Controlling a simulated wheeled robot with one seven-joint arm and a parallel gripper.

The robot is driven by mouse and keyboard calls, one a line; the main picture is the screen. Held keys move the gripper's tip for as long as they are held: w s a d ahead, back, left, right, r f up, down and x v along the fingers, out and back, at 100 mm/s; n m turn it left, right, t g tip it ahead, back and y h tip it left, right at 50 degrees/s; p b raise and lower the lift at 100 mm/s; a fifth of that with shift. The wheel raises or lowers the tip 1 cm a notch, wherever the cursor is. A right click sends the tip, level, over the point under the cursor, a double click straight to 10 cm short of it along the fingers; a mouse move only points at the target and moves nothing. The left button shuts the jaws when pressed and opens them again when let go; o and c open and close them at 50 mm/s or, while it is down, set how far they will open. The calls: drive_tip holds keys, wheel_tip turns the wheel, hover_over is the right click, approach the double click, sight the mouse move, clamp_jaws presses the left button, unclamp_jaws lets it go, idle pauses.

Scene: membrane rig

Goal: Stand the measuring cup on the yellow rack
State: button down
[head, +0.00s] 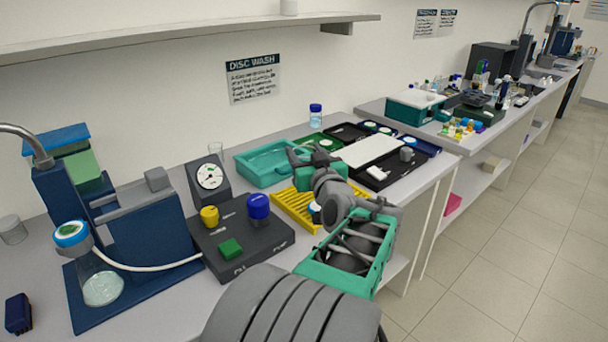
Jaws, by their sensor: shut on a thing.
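The yellow rack (290,208) lies on the counter in the middle of the head view, its slatted top partly covered by my arm. My gripper (297,156) is above the far side of the rack, near the teal tray. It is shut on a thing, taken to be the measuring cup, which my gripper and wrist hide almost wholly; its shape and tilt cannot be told. A small jar with a pale blue-and-white top (315,211) shows at the rack's right part, beside my arm.
A teal tray (243,172) lies behind the rack. A dark control box (220,262) with yellow, blue and green knobs stands left, with a dial gauge (209,177) behind it. Dark trays and a white board (370,150) lie to the right. A shelf (180,38) hangs above.

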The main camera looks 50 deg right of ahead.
drive_tip(key=w+d+f, duration=0.1)
drive_tip(key=f, duration=0.2)
drive_tip(key=w+d+f, duration=0.1)
drive_tip(key=d+f, duration=0.1)
drive_tip(key=f, duration=0.1)
drive_tip(key=w+d+f, duration=0.1)
drive_tip(key=w+f, duration=0.1)
drive_tip(key=f, duration=0.1)
drive_tip(key=shift+d+f+p, duration=0.15)
drive_tip(key=shift+d+p, duration=0.15)
drive_tip(key=shift+f, duration=0.2)
drive_tip(key=c, duration=0.6)
unclamp_jaws()
drive_tip(key=shift+o, duration=0.2)
